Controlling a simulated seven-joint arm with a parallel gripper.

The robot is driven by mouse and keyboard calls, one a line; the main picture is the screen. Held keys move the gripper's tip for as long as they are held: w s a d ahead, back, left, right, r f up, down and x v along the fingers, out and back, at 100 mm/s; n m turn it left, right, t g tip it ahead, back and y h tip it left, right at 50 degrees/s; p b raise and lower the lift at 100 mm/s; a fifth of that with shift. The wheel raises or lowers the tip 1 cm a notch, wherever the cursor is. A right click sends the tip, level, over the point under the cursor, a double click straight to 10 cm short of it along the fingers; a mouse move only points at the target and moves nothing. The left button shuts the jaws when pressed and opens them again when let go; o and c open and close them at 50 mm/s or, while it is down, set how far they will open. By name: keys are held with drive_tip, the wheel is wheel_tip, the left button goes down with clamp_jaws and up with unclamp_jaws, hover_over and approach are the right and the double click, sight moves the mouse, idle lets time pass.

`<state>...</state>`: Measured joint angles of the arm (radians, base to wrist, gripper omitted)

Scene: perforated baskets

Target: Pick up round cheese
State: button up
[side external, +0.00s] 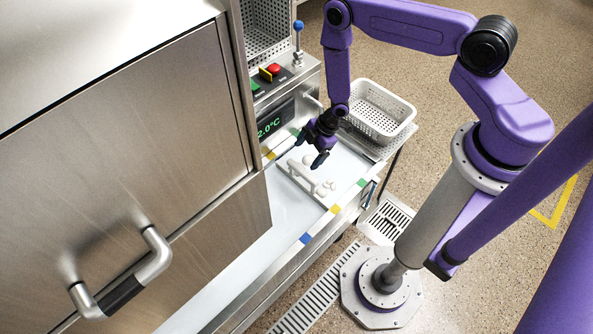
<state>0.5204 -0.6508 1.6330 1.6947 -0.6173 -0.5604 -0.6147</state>
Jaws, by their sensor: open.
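Several small white pieces, some rounded, lie on a white board (291,174) on the pale work surface. A rounded white piece (325,188), which may be the round cheese, is near the board's front right end. At this size I cannot tell for sure which piece is the round cheese. My gripper (309,151), dark with purple parts, points down over the back right part of the board. Its fingers are apart and I see nothing between them. It hides part of the board and perhaps some pieces.
A white perforated basket (398,112) stands behind and right of my gripper. Another perforated basket (262,45) is inside the steel machine. A control panel with a red button (273,69) and blue-topped lever (298,26) borders the surface. A large steel door (130,140) fills the left.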

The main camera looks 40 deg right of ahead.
drive_tip(key=x, duration=0.4)
drive_tip(key=shift+d+x, duration=0.15)
drive_tip(key=shift+x, duration=0.7)
drive_tip(key=shift+d+x, duration=0.15)
drive_tip(key=shift+x, duration=1.7)
drive_tip(key=c, duration=1.2)
